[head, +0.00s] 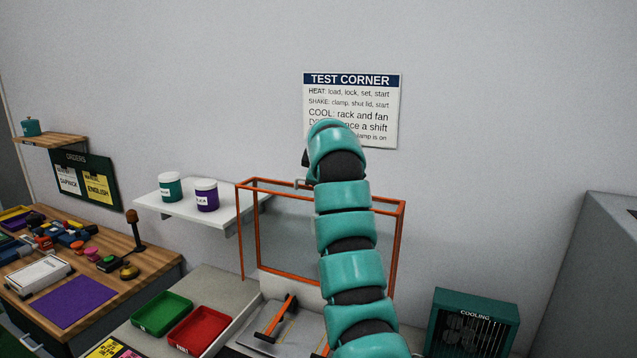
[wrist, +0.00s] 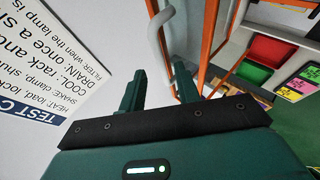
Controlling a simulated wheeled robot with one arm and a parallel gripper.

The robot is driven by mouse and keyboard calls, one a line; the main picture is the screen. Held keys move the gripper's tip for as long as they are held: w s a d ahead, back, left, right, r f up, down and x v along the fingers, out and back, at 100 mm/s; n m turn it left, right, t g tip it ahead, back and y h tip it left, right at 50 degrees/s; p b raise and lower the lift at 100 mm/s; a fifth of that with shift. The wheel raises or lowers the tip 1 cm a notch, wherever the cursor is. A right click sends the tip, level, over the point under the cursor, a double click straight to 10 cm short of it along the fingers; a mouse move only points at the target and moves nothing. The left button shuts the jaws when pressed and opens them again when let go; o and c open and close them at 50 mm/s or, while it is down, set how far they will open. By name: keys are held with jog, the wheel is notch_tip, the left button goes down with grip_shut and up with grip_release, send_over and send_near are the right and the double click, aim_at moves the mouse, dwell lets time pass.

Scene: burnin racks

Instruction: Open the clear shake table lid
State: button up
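The clear lid (head: 275,230) with its orange frame stands raised, roughly upright, at the back of the shake table (head: 298,334) in the head view. In the wrist view its orange frame (wrist: 207,40) runs up the right of centre. A pale grey bar handle (wrist: 154,42) on the lid lies just beyond my fingertips, near the gap between them; I cannot tell whether they touch it. My gripper (wrist: 158,75) is open, its two dark green fingers apart with nothing clamped. In the head view my arm hides the gripper and part of the lid.
A green tray (head: 162,313) and a red tray (head: 200,327) sit left of the shake table. A white shelf with two jars (head: 207,195) is left of the lid. A cooling fan box (head: 473,322) stands at right. The sign (head: 350,108) hangs behind my arm.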

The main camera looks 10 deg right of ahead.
jog(key=b+v, duration=0.4)
jog(key=v, duration=1)
jog(key=shift+s, duration=0.15)
